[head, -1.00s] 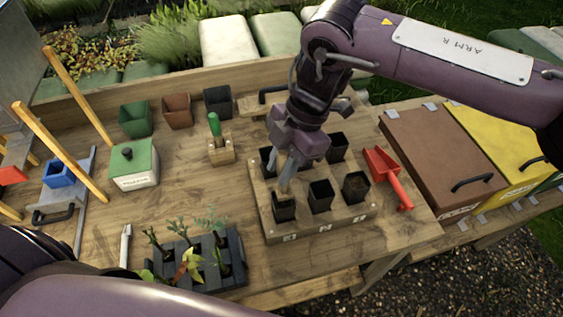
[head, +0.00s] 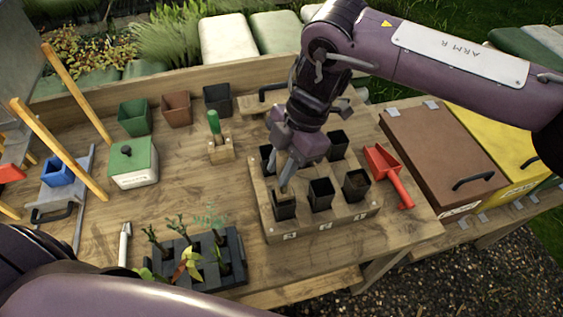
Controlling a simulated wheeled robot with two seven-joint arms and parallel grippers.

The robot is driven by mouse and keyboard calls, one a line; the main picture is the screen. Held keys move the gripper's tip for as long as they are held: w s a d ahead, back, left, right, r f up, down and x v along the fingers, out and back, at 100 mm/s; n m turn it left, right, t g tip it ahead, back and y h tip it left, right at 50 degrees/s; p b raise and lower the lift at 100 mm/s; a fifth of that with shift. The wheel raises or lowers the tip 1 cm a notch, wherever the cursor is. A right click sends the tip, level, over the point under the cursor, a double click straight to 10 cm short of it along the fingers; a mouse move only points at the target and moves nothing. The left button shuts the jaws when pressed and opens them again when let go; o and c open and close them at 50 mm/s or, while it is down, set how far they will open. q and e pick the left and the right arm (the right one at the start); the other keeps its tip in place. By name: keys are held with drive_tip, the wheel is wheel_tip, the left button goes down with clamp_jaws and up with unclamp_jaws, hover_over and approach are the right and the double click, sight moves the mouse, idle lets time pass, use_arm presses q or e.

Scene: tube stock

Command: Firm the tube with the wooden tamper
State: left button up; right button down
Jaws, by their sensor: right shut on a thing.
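A wooden block rack (head: 300,230) holds several black square tubes in two rows. My right gripper (head: 285,178) is above the front-left tube (head: 284,210) and points down. It is shut on the wooden tamper (head: 283,190), a small pale piece whose lower end is at or inside that tube's mouth. The fingers hide most of the tamper, and I cannot tell how deep it reaches. My left gripper is not in view; only my left arm shows at the lower left.
A red scoop (head: 388,174) lies right of the rack. A green-handled tool (head: 214,124) stands in a wooden holder behind it. A dark seedling tray (head: 232,266) is at front left. A green-lidded box (head: 133,163) and pots (head: 135,118) stand further left.

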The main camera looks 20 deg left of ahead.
sight(282, 153)
drive_tip(key=shift+f, duration=0.4)
drive_tip(key=shift+f+b, duration=0.65)
drive_tip(key=shift+f, duration=0.05)
drive_tip(key=shift+f+b, duration=0.35)
drive_tip(key=shift+f, duration=0.25)
idle(1.5)
drive_tip(key=shift+s+f, duration=0.1)
drive_tip(key=shift+f, duration=0.1)
idle(0.8)
drive_tip(key=shift+r, duration=0.1)
drive_tip(key=shift+r+p, duration=0.55)
drive_tip(key=shift+r, duration=0.15)
drive_tip(key=shift+r+p, duration=3.3)
drive_tip(key=shift+r, duration=1.55)
drive_tip(key=shift+f, duration=0.1)
